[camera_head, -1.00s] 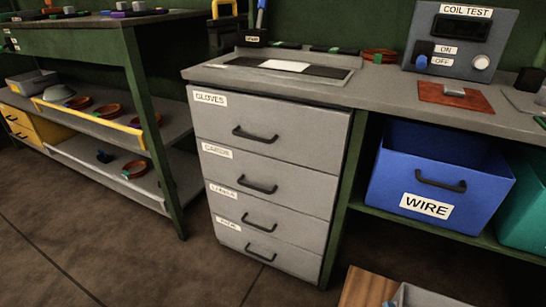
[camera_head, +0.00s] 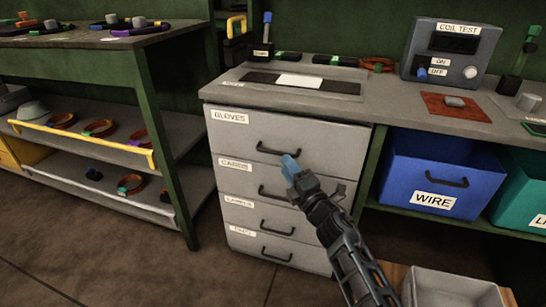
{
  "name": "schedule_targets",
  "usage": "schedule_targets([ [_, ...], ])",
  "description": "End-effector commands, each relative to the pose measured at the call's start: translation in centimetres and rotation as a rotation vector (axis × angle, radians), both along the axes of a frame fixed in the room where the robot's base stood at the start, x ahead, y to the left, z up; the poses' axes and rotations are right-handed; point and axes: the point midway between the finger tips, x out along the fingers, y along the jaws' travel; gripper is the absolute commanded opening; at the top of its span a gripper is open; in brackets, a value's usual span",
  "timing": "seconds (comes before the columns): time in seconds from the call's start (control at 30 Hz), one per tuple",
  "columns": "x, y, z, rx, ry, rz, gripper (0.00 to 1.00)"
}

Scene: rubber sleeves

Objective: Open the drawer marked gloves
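The drawer marked gloves (camera_head: 240,132) is the top one in a grey cabinet, with a white GLOVES label at its upper left. It looks closed, flush with the drawers below. Its dark handle (camera_head: 270,150) is a horizontal bar. My gripper (camera_head: 289,163) is in front of the cabinet, its blue tip just below and right of that handle in the picture. I cannot tell whether it touches the handle or whether its fingers are apart. My arm comes up from the lower right and hides part of the lower drawers.
Below are the CARDS drawer (camera_head: 236,178) and more closed drawers. A blue WIRE bin (camera_head: 405,180) sits right under the bench (camera_head: 395,108). A grey open box (camera_head: 455,290) stands low at front right. A green-legged shelf (camera_head: 170,150) stands left; the floor between is clear.

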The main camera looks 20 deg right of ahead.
Motion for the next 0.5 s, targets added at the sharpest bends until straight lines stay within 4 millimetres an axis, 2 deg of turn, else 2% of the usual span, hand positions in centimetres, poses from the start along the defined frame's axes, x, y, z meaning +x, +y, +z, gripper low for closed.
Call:
schedule_targets([
  [0.2,3.4,0.6,0.4,0.001,-0.003,0.002,0.38],
  [0.5,5.3,0.9,0.7,0.003,0.0,0.001,0.38],
])
